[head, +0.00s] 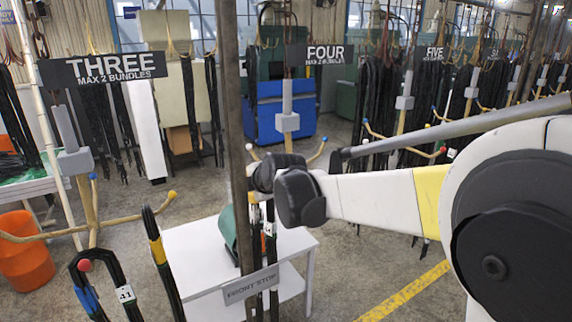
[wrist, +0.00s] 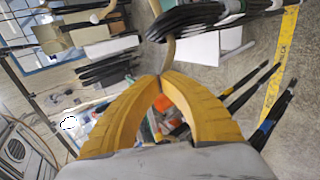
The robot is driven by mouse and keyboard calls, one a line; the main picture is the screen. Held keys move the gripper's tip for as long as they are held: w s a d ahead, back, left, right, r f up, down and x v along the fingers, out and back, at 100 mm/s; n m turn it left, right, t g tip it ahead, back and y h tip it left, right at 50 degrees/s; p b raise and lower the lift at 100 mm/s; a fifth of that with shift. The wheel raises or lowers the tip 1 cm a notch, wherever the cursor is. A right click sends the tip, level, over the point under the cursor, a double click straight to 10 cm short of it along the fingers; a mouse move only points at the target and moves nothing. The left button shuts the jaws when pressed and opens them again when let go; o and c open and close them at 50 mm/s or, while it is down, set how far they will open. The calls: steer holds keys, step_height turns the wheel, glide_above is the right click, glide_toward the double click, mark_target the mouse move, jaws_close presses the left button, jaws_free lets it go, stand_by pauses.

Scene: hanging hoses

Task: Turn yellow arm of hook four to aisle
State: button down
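The FOUR sign (head: 325,53) hangs at upper centre in the head view. Below it, hook four has a grey block (head: 288,122) on a tan stem. A blue-tipped arm (head: 319,151) points right and a pale-tipped arm (head: 251,152) points left. I cannot make out a yellow tip; my own arm covers part of the hook. In the wrist view my gripper (wrist: 160,77) has its yellow fingers together at the tips. A curved tan hook arm (wrist: 171,47) passes right at the fingertips; I cannot tell if it is pinched.
A dark post (head: 233,110) stands just left of hook four. Black hoses (wrist: 195,20) hang close to my gripper in the wrist view. A white table (head: 190,250) is below. Hook three (head: 92,215) is at left, hook five (head: 404,104) at right.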

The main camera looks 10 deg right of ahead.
steer(key=shift+w+a, duration=0.25)
steer(key=shift+a, duration=0.05)
steer(key=shift+r, duration=0.1)
steer(key=shift+s+d+r+p, duration=1)
steer(key=shift+d+r+p, duration=1.4)
steer(key=shift+r, duration=2.05)
steer(key=s+d+p, duration=0.2)
steer(key=s, duration=0.9)
steer(key=shift+s+d, duration=0.2)
steer(key=shift+d, duration=0.15)
steer(key=shift+f, duration=0.1)
